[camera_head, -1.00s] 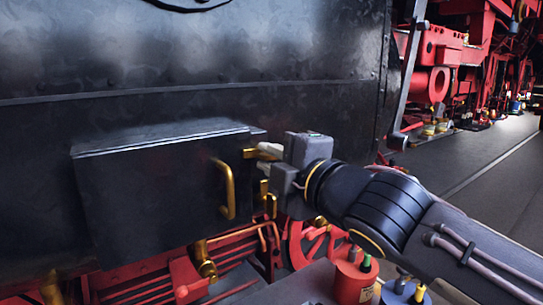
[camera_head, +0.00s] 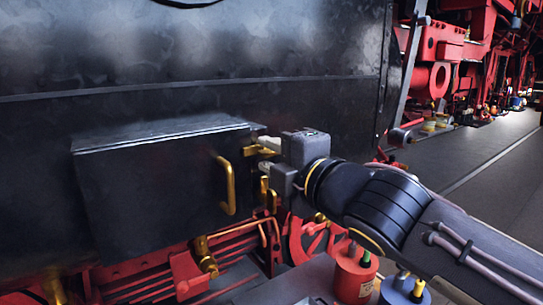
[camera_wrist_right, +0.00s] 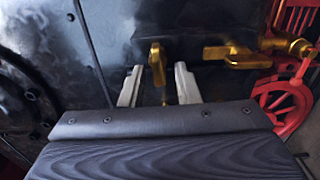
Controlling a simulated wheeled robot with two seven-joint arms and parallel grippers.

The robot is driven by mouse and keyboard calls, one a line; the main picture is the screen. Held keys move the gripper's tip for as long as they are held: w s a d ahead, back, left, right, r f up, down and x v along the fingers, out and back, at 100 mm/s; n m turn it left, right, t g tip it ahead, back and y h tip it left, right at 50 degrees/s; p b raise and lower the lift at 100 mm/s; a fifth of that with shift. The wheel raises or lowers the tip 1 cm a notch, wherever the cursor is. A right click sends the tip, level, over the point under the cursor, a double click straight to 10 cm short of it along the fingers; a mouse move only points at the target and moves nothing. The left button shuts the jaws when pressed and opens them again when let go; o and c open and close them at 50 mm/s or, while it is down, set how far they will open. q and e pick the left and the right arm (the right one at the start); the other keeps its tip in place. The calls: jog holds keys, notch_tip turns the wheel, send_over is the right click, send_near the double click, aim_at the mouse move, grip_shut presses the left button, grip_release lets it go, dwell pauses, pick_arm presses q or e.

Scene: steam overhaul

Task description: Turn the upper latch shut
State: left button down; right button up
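The upper latch (camera_head: 257,152) is a small brass piece at the right edge of a dark metal box (camera_head: 155,190); it lies roughly level. In the right wrist view the upper latch (camera_wrist_right: 157,62) stands between the two pale fingers of my right gripper (camera_wrist_right: 159,86). The fingers are apart, with a gap visible on both sides of the latch. In the head view my right gripper (camera_head: 268,153) reaches the latch from the right and partly hides it. The lower latch (camera_head: 264,188) is brass and upright below; it shows in the wrist view (camera_wrist_right: 238,55). My left gripper is out of view.
A brass handle (camera_head: 227,187) stands out from the box front, left of the latches. Red wheels and rods (camera_head: 305,240) lie below. A red container (camera_head: 354,277) and other small items stand at the bottom, under my right arm.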

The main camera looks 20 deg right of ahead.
jog(key=v, duration=0.7)
jog(key=shift+s+d+b, duration=0.15)
jog(key=shift+s+b, duration=0.2)
jog(key=shift+b, duration=0.05)
jog(key=s+d+f+m+g+h, duration=0.1)
jog(key=d+f+m+g+h, duration=0.15)
jog(key=f+m, duration=0.55)
jog(key=s+d+f+m+g+h, duration=0.1)
jog(key=d+f+m+g, duration=0.25)
jog(key=f, duration=0.75)
jog(key=s+f+m+g, duration=0.2)
jog(key=s+f+m, duration=0.4)
jog(key=f, duration=0.2)
jog(key=s+f+m+g+y, duration=0.1)
jog(key=s+f+m+g, duration=0.2)
jog(key=f, duration=0.6)
jog(key=s+m, duration=0.2)
jog(key=m, duration=0.1)
jog(key=shift+s+a, duration=0.2)
jog(key=shift+s, duration=0.15)
